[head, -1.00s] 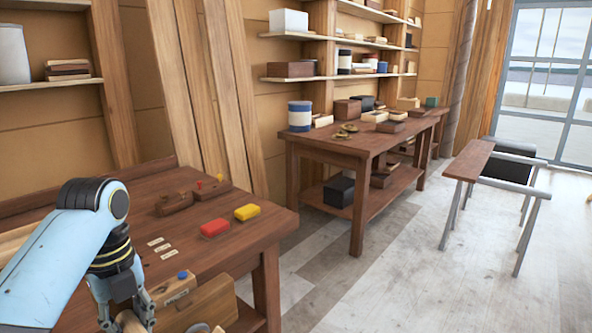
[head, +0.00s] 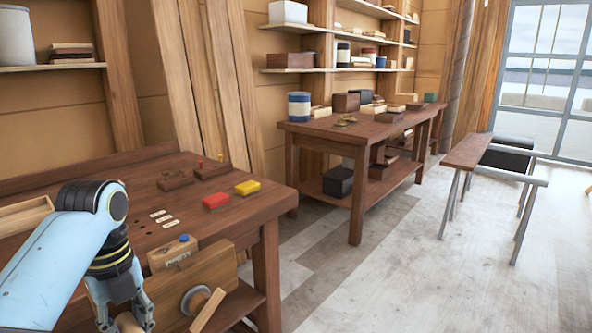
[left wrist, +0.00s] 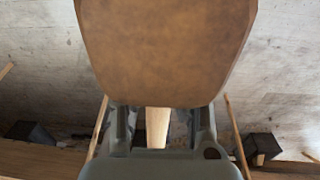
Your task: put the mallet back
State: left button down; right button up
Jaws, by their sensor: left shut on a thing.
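My left gripper (head: 128,316) is at the bottom left of the head view, in front of the workbench (head: 235,205). It is shut on the mallet (left wrist: 165,50). In the left wrist view the mallet's big brown wooden head fills the top, and its pale handle (left wrist: 158,125) runs down between the fingers. In the head view only a small tan part of the mallet shows between the fingers; the rest is hidden or out of frame. My right gripper is not in view.
On the bench are small white labels (head: 162,217) beside dark holes, a red block (head: 216,201), a yellow block (head: 247,187), brown wooden blocks (head: 175,180) and a blue-knobbed box (head: 172,253). A vise (head: 195,299) juts from the front. Open floor (head: 330,285) lies to the right.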

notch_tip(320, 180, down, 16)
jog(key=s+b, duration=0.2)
jog(key=b, duration=1.2)
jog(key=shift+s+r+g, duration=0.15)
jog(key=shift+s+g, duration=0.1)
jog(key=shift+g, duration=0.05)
